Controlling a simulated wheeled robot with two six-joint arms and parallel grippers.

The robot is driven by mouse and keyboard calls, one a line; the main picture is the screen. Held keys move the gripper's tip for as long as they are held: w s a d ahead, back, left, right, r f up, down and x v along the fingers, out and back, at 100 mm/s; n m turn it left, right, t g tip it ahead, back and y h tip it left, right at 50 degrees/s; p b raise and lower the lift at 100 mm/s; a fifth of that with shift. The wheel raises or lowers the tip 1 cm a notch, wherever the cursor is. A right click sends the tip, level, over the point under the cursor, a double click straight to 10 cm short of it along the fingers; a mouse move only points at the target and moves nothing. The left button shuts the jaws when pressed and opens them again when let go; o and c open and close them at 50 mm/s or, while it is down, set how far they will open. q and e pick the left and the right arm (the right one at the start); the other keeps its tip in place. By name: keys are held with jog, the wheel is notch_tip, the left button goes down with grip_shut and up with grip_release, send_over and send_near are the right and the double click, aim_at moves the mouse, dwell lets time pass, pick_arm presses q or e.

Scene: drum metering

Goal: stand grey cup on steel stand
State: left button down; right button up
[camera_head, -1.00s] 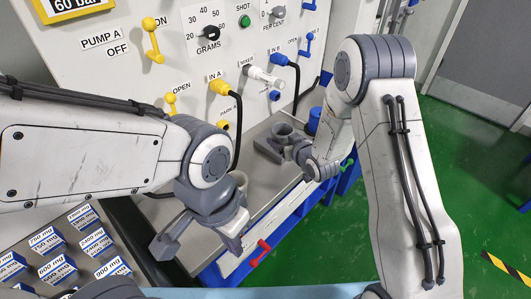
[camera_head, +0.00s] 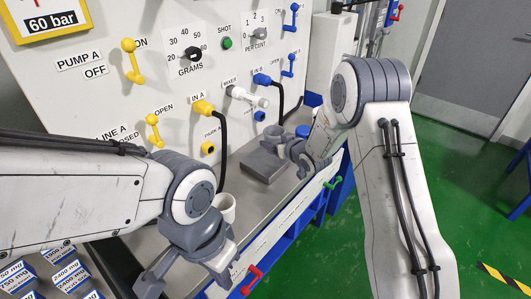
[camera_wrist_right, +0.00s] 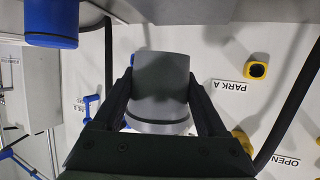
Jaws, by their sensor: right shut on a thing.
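The grey cup (camera_head: 273,137) is in my right gripper (camera_head: 290,150), over the back part of a flat grey block on the bench, which looks like the steel stand (camera_head: 262,167). I cannot tell whether the cup touches the stand. In the right wrist view the grey cup (camera_wrist_right: 160,80) sits between the two dark fingers of the right gripper (camera_wrist_right: 160,95), which are shut on it. My left gripper (camera_head: 187,277) is empty, with its fingers apart, low over the near end of the bench.
A whitish cup (camera_head: 225,207) stands on the bench behind my left gripper. A blue cylinder (camera_head: 303,130) is just beyond the grey cup; a blue one also shows in the wrist view (camera_wrist_right: 50,25). The control panel (camera_head: 185,75) with hoses rises behind. Labelled boxes (camera_head: 72,272) are front left.

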aim_at(265, 160)
jog(key=w+a+f, duration=0.2)
jog(key=shift+a, duration=0.35)
notch_tip(265, 160, down, 4)
jog(key=shift+r+p, duration=0.1)
jog(key=shift+p, duration=0.35)
jog(key=shift+f, duration=0.2)
jog(key=o, duration=1.4)
jog(key=shift+o, duration=0.2)
